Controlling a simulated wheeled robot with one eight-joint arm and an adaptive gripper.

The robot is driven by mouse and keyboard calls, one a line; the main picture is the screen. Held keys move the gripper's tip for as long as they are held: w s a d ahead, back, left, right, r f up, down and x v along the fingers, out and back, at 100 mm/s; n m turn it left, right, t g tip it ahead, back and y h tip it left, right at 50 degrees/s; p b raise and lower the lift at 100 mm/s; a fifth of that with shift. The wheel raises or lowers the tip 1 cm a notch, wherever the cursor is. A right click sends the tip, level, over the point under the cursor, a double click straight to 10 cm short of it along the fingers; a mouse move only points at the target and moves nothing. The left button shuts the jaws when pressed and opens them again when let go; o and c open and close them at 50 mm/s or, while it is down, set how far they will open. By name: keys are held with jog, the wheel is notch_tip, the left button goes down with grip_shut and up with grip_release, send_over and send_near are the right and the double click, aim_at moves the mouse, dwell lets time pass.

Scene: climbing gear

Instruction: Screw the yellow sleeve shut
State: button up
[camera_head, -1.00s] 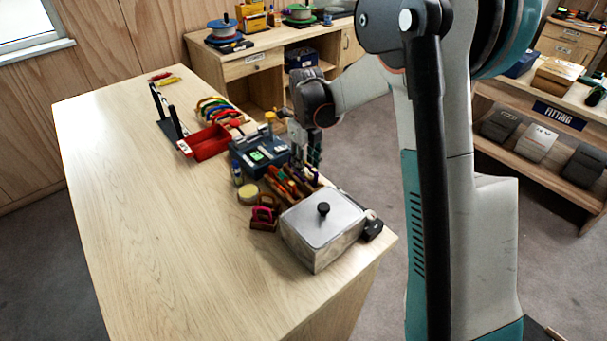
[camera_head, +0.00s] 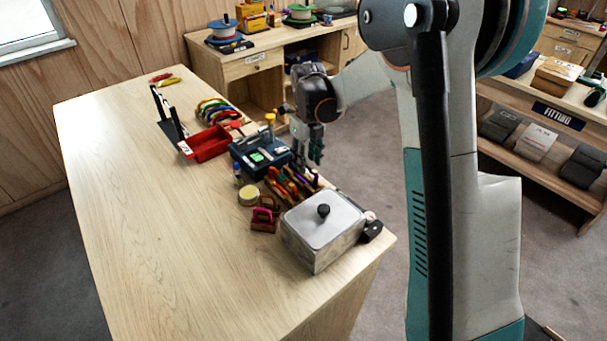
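My gripper (camera_head: 308,152) points down beside the right end of the blue-grey box with a green display (camera_head: 262,156). Its fingers are small and partly overlapped, so I cannot tell whether they are open or shut, or whether anything is between them. A small yellow piece (camera_head: 270,119) stands upright just behind the box, to the left of my gripper; I cannot tell whether it is the yellow sleeve. No thread or gap of a sleeve can be made out at this size.
A wooden rack of coloured tools (camera_head: 290,187) and a grey lidded metal box (camera_head: 318,240) stand in front of my gripper. A red tray (camera_head: 206,144) and several coloured carabiners (camera_head: 217,110) lie further left. The table's (camera_head: 170,240) left and front are clear.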

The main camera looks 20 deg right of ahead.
jog(key=shift+r, duration=0.55)
jog(key=shift+a, duration=0.1)
jog(key=shift+s+a, duration=0.3)
jog(key=shift+a, duration=0.3)
jog(key=shift+f, duration=0.1)
jog(key=shift+f+b, duration=0.85)
jog(key=shift+f, duration=0.5)
jog(key=shift+w+d, duration=0.35)
jog(key=shift+d, duration=0.35)
jog(key=shift+r, duration=0.2)
